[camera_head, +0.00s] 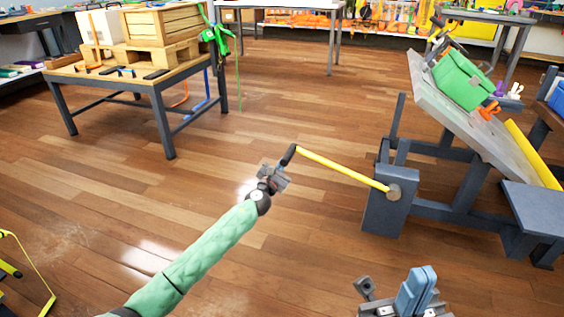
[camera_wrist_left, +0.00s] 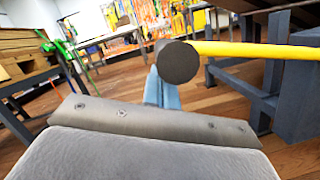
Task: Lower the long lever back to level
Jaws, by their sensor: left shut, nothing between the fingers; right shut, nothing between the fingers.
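The long lever (camera_head: 343,168) is a yellow bar with a black grip (camera_head: 288,155) at its free left end. It slants up to the left from a round pivot on a dark grey post. My left gripper (camera_head: 275,177) is just below and left of the black grip. In the left wrist view its blue fingers (camera_wrist_left: 160,92) are together and empty. The round end of the black grip (camera_wrist_left: 178,62) covers part of them there. I cannot tell if they touch. My right gripper (camera_head: 417,290) is shut and empty at the bottom, well below the lever.
The dark grey post (camera_head: 386,215) belongs to a stand with a sloped board (camera_head: 455,110) carrying a green bin (camera_head: 464,79). A wooden-topped table (camera_head: 155,78) with crates stands at the upper left. The wooden floor (camera_head: 200,185) around the lever's free end is clear.

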